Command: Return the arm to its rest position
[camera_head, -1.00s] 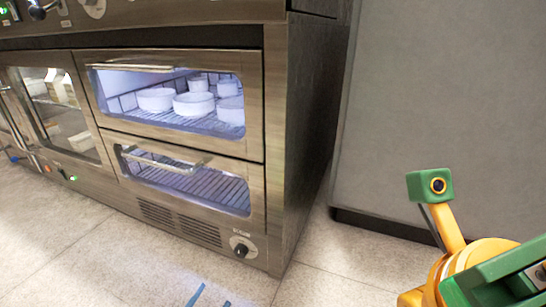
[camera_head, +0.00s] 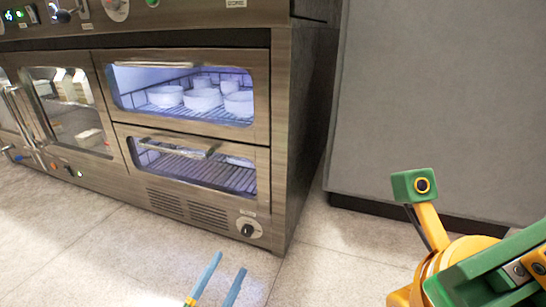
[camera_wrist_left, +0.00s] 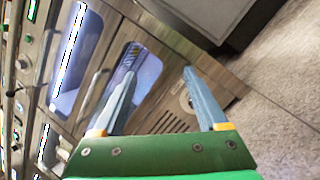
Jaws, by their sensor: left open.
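My left gripper (camera_head: 219,281) shows at the bottom of the head view, its two blue fingers apart with nothing between them. In the left wrist view its fingers (camera_wrist_left: 160,95) are spread wide and empty, with the oven's lower front behind them. In the head view the gripper is over the floor in front of the oven, apart from it. A green and yellow arm part of mine (camera_head: 455,260) shows at the lower right of the head view. The right gripper is out of view.
A steel oven (camera_head: 298,150) stands at the left and middle, with its two right-hand glass doors shut. White round dishes (camera_head: 203,100) sit inside the upper compartment. A grey panel (camera_head: 450,100) stands to the right. The pale floor (camera_head: 110,250) in front is clear.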

